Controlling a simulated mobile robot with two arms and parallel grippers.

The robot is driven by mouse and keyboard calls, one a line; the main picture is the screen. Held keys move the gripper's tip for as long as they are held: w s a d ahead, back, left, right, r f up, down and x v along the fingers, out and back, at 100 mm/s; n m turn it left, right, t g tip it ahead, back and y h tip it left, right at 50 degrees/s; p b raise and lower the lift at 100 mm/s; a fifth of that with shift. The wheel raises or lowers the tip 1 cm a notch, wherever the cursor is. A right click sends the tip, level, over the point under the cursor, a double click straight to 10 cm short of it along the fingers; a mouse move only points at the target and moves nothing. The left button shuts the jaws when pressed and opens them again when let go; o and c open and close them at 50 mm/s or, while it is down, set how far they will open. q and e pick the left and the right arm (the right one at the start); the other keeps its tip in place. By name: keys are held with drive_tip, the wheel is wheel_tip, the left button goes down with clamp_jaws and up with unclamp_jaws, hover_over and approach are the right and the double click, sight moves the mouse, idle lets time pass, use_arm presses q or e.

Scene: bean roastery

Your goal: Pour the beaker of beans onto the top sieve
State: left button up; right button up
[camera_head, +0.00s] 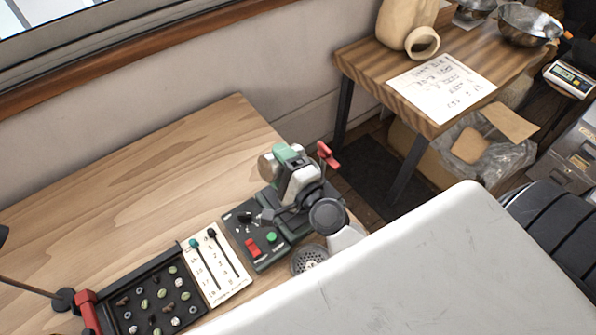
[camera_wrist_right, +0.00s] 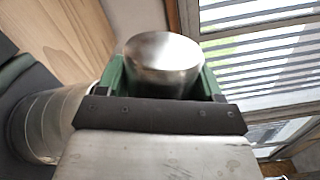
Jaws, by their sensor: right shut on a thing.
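In the right wrist view my right gripper (camera_wrist_right: 165,88) has green fingers, shut on a smooth metal beaker (camera_wrist_right: 163,50). I cannot see beans in it. A ringed steel cylinder (camera_wrist_right: 45,125), which looks like the sieve stack, stands at the left of that view, apart from the beaker and partly cut off. In the head view my right gripper (camera_head: 283,160) is over the table beside a black base with red and green buttons (camera_head: 265,243). My arm hides much there, and I cannot clearly tell the beaker from the sieves. My left gripper is not in view.
A black tray (camera_head: 155,300) with several small pieces and a white card (camera_head: 215,265) lie at the front. A second table (camera_head: 380,70) stands apart at the back right.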

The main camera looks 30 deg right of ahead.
drive_tip(key=shift+d+f+m+b, duration=0.25)
drive_tip(key=shift+f+m+b, duration=0.05)
drive_tip(key=shift+m, duration=0.3)
idle(1.1)
drive_tip(key=shift+d+r+m, duration=0.1)
drive_tip(key=shift+d+m, duration=0.05)
drive_tip(key=shift+m, duration=0.15)
idle(0.7)
